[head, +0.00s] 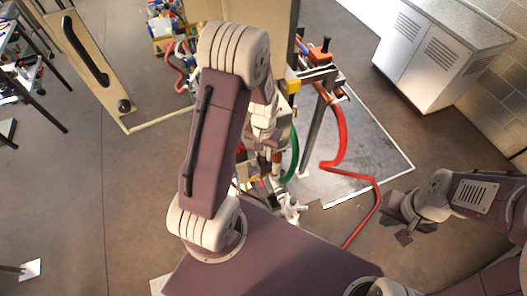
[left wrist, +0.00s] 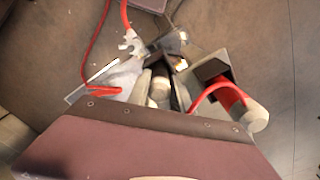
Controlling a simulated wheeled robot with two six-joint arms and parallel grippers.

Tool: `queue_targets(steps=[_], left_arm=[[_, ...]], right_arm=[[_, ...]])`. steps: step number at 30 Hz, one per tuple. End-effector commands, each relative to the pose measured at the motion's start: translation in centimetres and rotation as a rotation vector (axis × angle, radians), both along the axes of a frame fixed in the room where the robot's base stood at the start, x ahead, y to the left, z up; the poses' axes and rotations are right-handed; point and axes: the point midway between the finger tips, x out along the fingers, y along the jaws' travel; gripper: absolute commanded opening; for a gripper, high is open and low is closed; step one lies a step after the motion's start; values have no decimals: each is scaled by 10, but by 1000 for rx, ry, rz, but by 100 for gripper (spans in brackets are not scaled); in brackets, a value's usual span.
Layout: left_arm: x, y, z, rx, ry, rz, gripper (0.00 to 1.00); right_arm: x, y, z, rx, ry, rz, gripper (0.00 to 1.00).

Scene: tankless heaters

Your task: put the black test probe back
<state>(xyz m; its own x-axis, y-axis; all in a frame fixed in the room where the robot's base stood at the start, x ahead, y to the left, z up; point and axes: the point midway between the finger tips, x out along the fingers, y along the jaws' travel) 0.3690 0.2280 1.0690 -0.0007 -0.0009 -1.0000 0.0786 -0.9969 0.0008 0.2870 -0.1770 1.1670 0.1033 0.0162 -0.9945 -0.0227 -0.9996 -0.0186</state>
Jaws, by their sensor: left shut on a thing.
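My left gripper (head: 276,160) points down over the cluttered equipment in the middle of the head view, and my own arm partly hides it. In the left wrist view its jaws (left wrist: 165,68) are close together around a slim dark thing (left wrist: 179,95), which seems to be the black test probe. The probe's tip and its holder are not clear in either view. My right gripper (head: 397,228) is at the right of the head view, over bare floor, with its fingers apart and nothing between them.
A red hose (head: 338,130) hangs from a metal frame (head: 317,115) and runs along the floor. A green hose (head: 294,155) is beside my left gripper. A white cabinet (head: 430,60) stands at the back right. A beige panel with a black handle (head: 82,52) is at the left.

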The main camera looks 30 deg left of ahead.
Motion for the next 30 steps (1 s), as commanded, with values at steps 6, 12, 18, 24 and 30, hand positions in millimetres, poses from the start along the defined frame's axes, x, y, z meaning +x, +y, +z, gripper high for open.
queue_targets(steps=[6,12,18,24,30], left_arm=[[0,0,-2,0,0,0,48],[0,0,-1,0,0,0,48],[2,0,18,0,-6,0,48],[2,0,66,1,-9,0,48],[2,0,107,0,-6,0,48]], right_arm=[[0,0,-1,0,0,0,0],[0,0,-1,0,0,0,0],[0,0,-4,0,0,0,0],[0,0,-11,0,0,0,0],[0,0,-16,0,0,0,0]])
